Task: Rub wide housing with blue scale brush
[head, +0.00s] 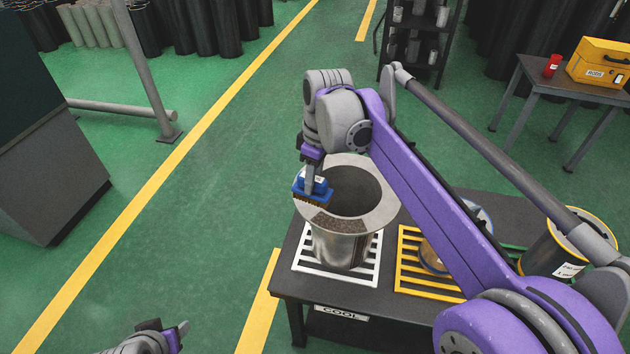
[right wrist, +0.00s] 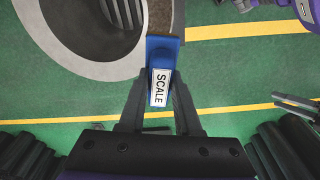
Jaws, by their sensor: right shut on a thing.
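The wide housing (head: 338,246) is a grey metal cylinder with a broad top flange and a dark open bore. It stands upright on a white slatted pallet (head: 303,264). A brown, rough patch (head: 325,222) shows on its flange, also in the right wrist view (right wrist: 178,18). My right gripper (head: 313,172) is shut on the blue scale brush (head: 312,190), bristles down, at the flange's left edge. Contact with the flange is unclear. The brush's SCALE label (right wrist: 159,88) faces the right wrist camera.
The dark table (head: 288,285) also holds a yellow slatted pallet (head: 408,262) with a part mostly hidden behind my right arm, and a black, yellow-rimmed container (head: 545,255). A yellow case (head: 600,62) and red can (head: 552,66) stand on a rear table.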

